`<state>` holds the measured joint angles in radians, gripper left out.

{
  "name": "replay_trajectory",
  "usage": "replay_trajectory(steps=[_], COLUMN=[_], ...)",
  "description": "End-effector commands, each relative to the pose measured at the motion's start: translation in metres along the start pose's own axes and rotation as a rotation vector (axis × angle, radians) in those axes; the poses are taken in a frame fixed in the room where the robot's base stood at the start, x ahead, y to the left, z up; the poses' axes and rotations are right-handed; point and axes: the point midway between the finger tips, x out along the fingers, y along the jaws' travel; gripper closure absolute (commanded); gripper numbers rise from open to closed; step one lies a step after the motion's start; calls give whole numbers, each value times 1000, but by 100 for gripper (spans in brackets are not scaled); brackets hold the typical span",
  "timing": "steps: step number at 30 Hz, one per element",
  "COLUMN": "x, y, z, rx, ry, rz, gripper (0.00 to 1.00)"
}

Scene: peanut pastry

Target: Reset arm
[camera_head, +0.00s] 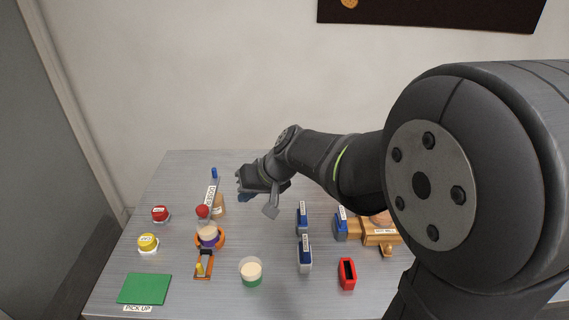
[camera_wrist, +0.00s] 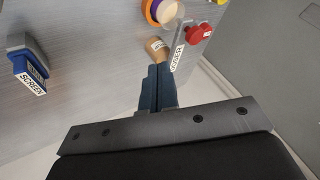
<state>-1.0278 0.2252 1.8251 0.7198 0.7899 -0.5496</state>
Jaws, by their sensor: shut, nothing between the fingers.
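My gripper (camera_wrist: 156,88) is shut and empty; in the wrist view its dark blue fingers are pressed together. In the head view my gripper (camera_head: 246,190) hangs above the back middle of the grey table (camera_head: 185,170). It is just right of a tan wooden piece (camera_head: 219,205) and a clear upright labelled strip (camera_head: 211,192). In the wrist view the fingertips appear close to the wooden piece (camera_wrist: 156,46); I cannot tell whether they touch.
A red button (camera_head: 160,213), a yellow button (camera_head: 148,242) and a green pad (camera_head: 145,288) stand left. A cup (camera_head: 250,270) and a red holder (camera_head: 347,273) are in front. Blue-topped labelled tools (camera_head: 304,254) and a wooden box (camera_head: 380,232) stand right.

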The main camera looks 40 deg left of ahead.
Motion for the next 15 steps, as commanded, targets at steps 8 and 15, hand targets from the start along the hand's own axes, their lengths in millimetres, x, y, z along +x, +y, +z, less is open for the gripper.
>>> replay_trajectory(steps=[8,15], x=[0,15], y=[0,1], z=[0,-1], rx=[0,2], ry=[0,-3], rz=[0,-1], gripper=[100,100])
